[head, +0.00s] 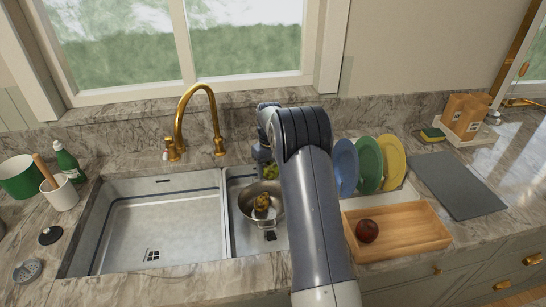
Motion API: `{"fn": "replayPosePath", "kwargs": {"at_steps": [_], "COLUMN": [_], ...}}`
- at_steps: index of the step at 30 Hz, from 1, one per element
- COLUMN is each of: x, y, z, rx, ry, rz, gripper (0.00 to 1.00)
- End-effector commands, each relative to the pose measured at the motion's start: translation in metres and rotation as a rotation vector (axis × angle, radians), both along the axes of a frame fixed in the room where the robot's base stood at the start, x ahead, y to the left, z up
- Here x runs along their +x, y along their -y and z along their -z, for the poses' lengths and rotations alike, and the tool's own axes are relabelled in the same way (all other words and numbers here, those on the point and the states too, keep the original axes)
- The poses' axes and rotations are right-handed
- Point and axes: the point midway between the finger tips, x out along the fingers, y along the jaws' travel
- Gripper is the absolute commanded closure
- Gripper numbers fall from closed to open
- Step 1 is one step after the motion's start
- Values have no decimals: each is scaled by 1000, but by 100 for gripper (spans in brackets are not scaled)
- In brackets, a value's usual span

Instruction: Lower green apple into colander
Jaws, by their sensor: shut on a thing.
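A metal colander (245,203) sits in the right, narrower sink basin. A small yellow-brown item (262,203) lies inside it. A green apple (271,172) shows just above the colander's far rim, partly hidden by my arm. My gripper (266,167) points down there and is shut on the green apple. The fingertips are small and partly hidden, so the exact grip cannot be seen.
A wooden tray (420,236) with a red apple (367,231) stands right of the sink. Upright blue (346,165), green (368,164) and yellow (391,162) plates stand behind it. A gold faucet (181,115) rises behind the empty left basin (150,225).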

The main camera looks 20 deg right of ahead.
Motion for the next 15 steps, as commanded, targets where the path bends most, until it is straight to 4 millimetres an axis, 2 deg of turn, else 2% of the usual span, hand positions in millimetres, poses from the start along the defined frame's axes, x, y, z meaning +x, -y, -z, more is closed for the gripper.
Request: {"fn": "replayPosePath", "kwargs": {"at_steps": [3, 8, 15], "x": [7, 10, 10], "y": [9, 15, 15], "z": [-12, -15, 5], "rx": [0, 0, 0], "ry": [0, 0, -1], "rz": [-9, -14, -15], "gripper": [67, 67, 67]}}
